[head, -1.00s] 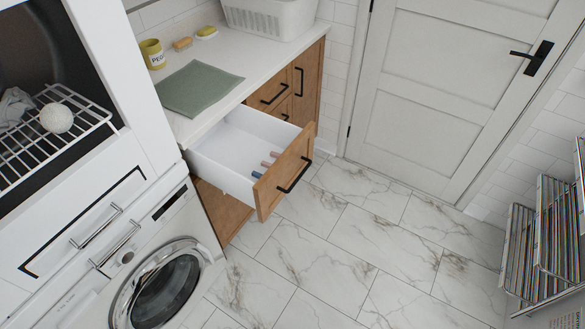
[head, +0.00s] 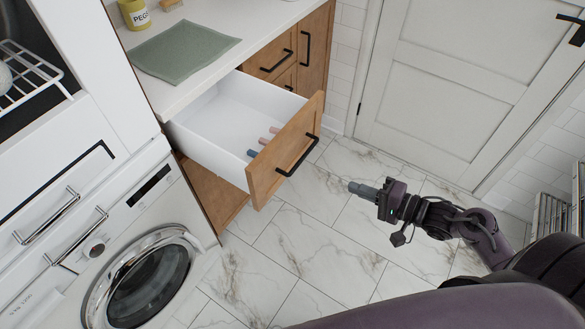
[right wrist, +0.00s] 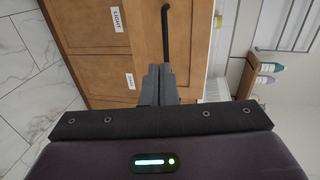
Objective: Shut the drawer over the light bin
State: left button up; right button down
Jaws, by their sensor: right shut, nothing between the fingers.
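The wooden-fronted drawer (head: 285,152) stands pulled out from the counter cabinet in the head view. Its white inside shows, with a black bar handle on the front. My right gripper (head: 356,187) is to the right of the drawer front, apart from it, shut and empty. In the right wrist view its closed fingers (right wrist: 158,82) point toward wooden fronts and a black handle (right wrist: 166,30). A "LIGHT" label (right wrist: 118,20) is on one wooden panel there. A second label (right wrist: 130,81) is too small to read surely. My left gripper is not in view.
A few pegs (head: 262,141) lie in the drawer. A green cloth (head: 183,50) and a yellow peg pot (head: 135,14) are on the counter. A washing machine (head: 150,280) stands at left, a closed white door (head: 450,80) at right. Marble floor (head: 320,240) is clear in front.

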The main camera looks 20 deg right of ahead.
jog(key=x, duration=1.4)
jog(key=shift+a+r, duration=0.2)
jog(key=shift+r, duration=0.2)
